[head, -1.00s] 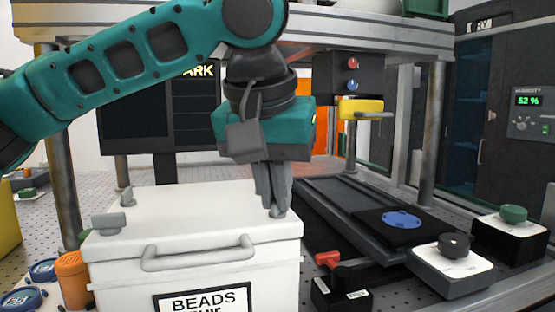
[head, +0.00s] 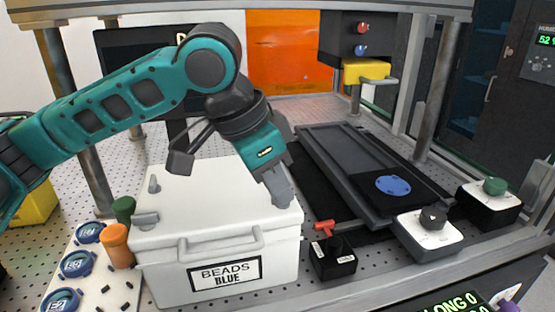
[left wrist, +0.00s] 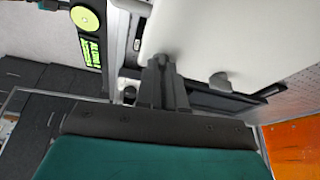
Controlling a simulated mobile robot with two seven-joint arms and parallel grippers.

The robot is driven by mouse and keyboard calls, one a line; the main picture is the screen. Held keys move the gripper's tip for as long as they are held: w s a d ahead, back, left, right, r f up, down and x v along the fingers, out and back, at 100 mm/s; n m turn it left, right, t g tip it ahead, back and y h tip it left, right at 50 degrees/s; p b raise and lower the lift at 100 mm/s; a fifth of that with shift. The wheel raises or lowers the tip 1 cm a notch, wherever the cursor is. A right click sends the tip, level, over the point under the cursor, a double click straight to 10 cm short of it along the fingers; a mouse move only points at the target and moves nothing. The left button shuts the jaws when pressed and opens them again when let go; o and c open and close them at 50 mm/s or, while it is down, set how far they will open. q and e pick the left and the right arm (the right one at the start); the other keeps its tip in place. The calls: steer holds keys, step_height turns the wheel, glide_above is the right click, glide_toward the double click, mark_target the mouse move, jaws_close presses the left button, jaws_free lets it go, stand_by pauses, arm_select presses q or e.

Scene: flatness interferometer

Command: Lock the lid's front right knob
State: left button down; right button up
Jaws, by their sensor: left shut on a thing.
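The white box labelled BEADS BLUE (head: 170,282) stands with its white lid (head: 205,195) on. My left gripper (head: 282,198) is at the lid's front right corner, tilted, its fingers shut on the front right knob. The fingers hide that knob in the head view. In the left wrist view, part of the grey front right knob (left wrist: 161,58) shows at the tips of my left gripper (left wrist: 160,72). Another grey knob (left wrist: 218,80) sits farther along that lid edge. Two grey knobs show on the left side, the back left (head: 153,184) and the front left (head: 145,219). My right gripper is out of view.
An orange bottle (head: 116,246) and a green one (head: 123,209) stand left of the box, beside blue-lidded round pieces (head: 78,263). A black block with a red lever (head: 330,258) stands close at the box's right. A dark rail stage (head: 330,150) lies behind it.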

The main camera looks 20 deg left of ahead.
arm_select(q)
steer(key=shift+m+p, duration=0.6)
steer(key=shift+m, duration=0.1)
steer(key=shift+f, duration=0.1)
steer(key=c, duration=1.2)
jaws_free()
steer(key=shift+a, duration=0.1)
steer(key=shift+c, duration=0.2)
steer(key=v, duration=1.3)
steer(key=shift+w, duration=0.2)
